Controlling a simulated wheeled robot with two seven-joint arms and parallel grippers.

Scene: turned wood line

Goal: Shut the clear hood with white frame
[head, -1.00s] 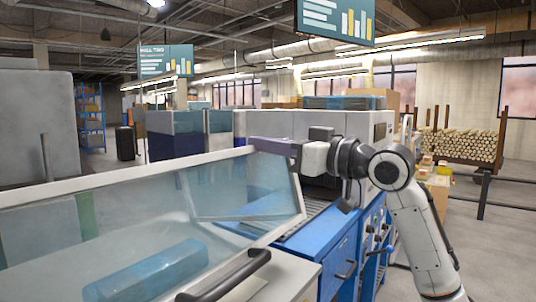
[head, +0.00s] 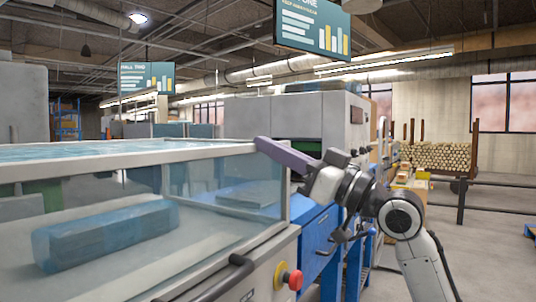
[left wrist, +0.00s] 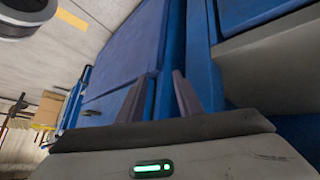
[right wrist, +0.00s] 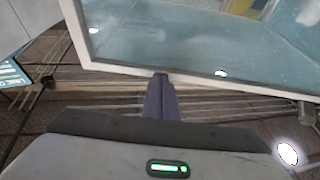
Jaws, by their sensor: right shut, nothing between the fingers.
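The clear hood with white frame (head: 150,158) is at the left in the head view, over a pale machine bed. Its top looks nearly level and its lower edge is close to the bed; I cannot tell whether it is fully seated. A blue block (head: 105,235) lies inside, behind the clear front. My right gripper (head: 262,145) is shut and empty, its fingertips at the hood's upper right corner. In the right wrist view the shut fingers (right wrist: 160,95) meet the white frame edge (right wrist: 190,76). My left gripper (left wrist: 158,90) is open and empty, in front of blue panels; the head view does not show it.
A dark handle (head: 215,280) and a red stop button (head: 292,279) are on the machine's front. Blue cabinets (head: 315,245) stand just right of it, below a grey machine (head: 300,115). Open floor (head: 490,250) lies at the right.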

